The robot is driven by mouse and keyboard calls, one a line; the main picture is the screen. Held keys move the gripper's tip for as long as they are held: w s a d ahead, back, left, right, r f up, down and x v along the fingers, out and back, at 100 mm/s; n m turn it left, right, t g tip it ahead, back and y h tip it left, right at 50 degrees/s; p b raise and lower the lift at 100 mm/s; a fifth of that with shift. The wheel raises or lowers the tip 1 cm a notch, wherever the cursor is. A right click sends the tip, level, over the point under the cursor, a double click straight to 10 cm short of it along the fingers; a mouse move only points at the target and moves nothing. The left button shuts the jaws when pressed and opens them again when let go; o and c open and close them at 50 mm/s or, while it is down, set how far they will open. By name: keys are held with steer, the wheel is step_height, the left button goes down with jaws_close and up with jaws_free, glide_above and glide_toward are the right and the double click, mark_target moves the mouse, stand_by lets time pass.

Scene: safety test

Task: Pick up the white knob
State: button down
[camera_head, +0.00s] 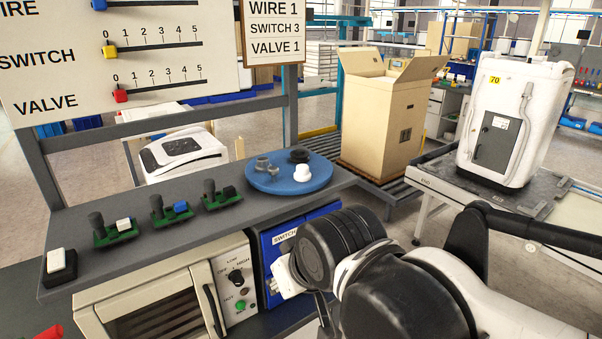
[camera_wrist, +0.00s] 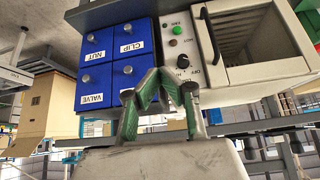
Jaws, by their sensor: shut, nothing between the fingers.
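The white knob (camera_head: 302,173) stands on a round blue plate (camera_head: 322,184) on the grey shelf top in the head view. A black knob (camera_head: 299,156) is just behind it, and grey fittings (camera_head: 265,165) lie to its left. The knob does not show in the wrist view. My gripper (camera_wrist: 158,76) shows in the wrist view with its green fingers shut and empty, in front of the blue drawers and the oven panel. In the head view it is mostly hidden behind my arm, below the shelf top and lower than the knob.
Green switch boards (camera_head: 168,213) and a white button on a black base (camera_head: 59,264) line the shelf. Below are an oven (camera_head: 160,305) and blue drawers (camera_wrist: 93,77). A frame post (camera_head: 290,105) rises behind the shelf. A cardboard box (camera_head: 380,125) stands beyond.

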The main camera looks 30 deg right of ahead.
steer(key=c, duration=1.2)
jaws_free()
steer(key=shift+r, duration=0.1)
step_height(320, 180, up, 25)
steer(key=n+g+p, duration=0.7)
steer(key=n+p, duration=0.4)
steer(key=n, duration=0.3)
glide_above(303, 166)
steer(key=f, duration=0.7)
steer(key=shift+w+f, duration=0.2)
steer(key=shift+w, duration=0.05)
steer(key=shift+s+f+p, duration=0.2)
steer(key=shift+f+p, duration=0.75)
steer(key=shift+f, duration=2.1)
